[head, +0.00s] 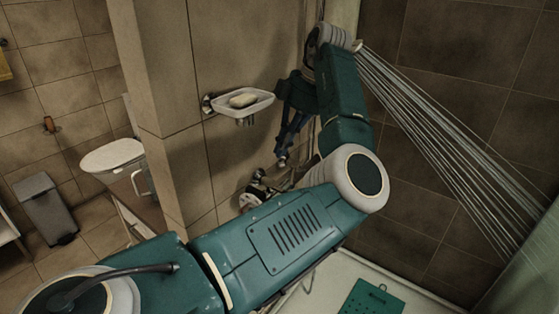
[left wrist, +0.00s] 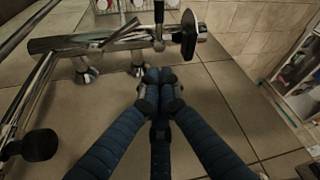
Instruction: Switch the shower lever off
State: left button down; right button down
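Water streams (head: 440,140) run from the shower at the upper right in the head view. The chrome shower mixer (head: 252,196) is on the tiled wall, partly hidden by my left arm. In the left wrist view, the mixer bar (left wrist: 110,42) lies across the top, with a black round end (left wrist: 188,36) at right. A thin upright lever-like piece (left wrist: 158,14) rises near that end. My left gripper (head: 283,161) is just above the mixer in the head view. In the left wrist view its blue fingers (left wrist: 158,78) meet just below the bar, holding nothing visible; contact is unclear.
A soap dish (head: 238,103) with soap is mounted on the wall beside my left gripper. A green mat (head: 370,298) lies on the pale shower tray (head: 405,276).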

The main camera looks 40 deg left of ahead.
aim_at(293, 176)
pick_arm(q)
jog(key=p+x, duration=0.1)
jog(key=x, duration=0.7)
jog(key=shift+s+a+f, duration=0.1)
jog(key=shift+s+a, duration=0.05)
jog(key=shift+s, duration=0.05)
jog(key=w+d+p, duration=0.1)
jog(key=w+d+f, duration=0.1)
jog(key=d, duration=0.1)
jog(key=shift+w+f+p, duration=0.2)
jog(key=shift+f+p, duration=0.05)
jog(key=shift+p, duration=0.1)
jog(key=shift+r, duration=0.1)
